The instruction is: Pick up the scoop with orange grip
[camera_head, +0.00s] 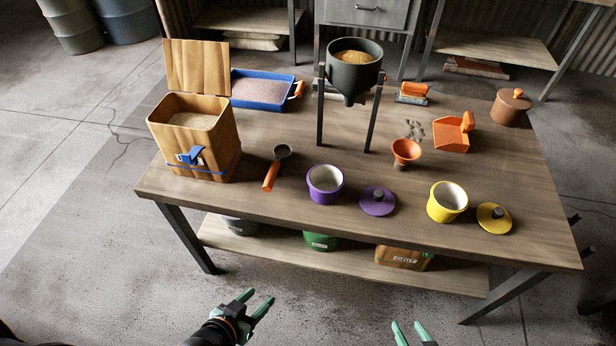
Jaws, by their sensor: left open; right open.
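The scoop with orange grip (270,177) lies on the table near its front edge, left of centre. Its small dark metal cup (283,152) points away from me and its orange grip points toward me. My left gripper (258,299) is open and empty, in front of the table and apart from the scoop. My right gripper (410,326) is open and empty at the bottom of the view, further right. Its wrist is cut off by the lower edge.
A wooden box (190,150) stands left of the scoop, and a purple pot (325,184) stands right of it. Behind are a blue tray (262,91) and a hopper on legs (352,75). A yellow pot (446,202) and orange dustpan (452,133) are further right.

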